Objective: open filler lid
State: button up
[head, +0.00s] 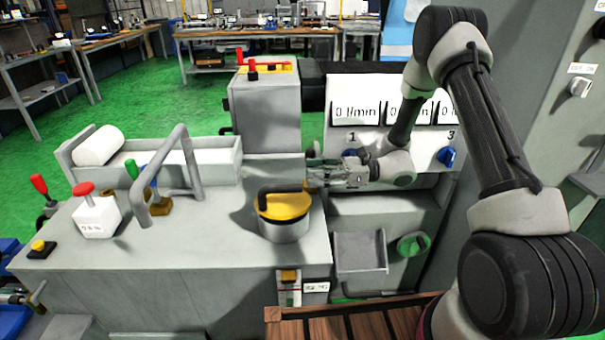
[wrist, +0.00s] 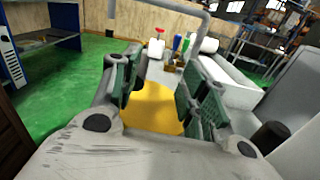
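The filler lid (head: 283,208) is a yellow round cap with a dark bar handle, lying flat on a short grey cylindrical neck on the machine top. My gripper (head: 312,174) is just behind and to the right of the lid in the head view, pointing left, and appears apart from it. In the wrist view my gripper (wrist: 165,88) has its two green-padded fingers spread, with nothing held between them. The yellow lid (wrist: 152,108) fills the space beyond and below the fingers. The handle cannot be made out in the wrist view.
A grey bent pipe (head: 168,175) rises left of the lid. A white box with a red knob (head: 96,216) stands farther left. A grey block with a red lever (head: 264,108) stands behind. The flow-meter panel with blue knobs (head: 447,156) is close behind my wrist.

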jog(key=shift+d, duration=0.25)
jog(key=shift+f, duration=0.1)
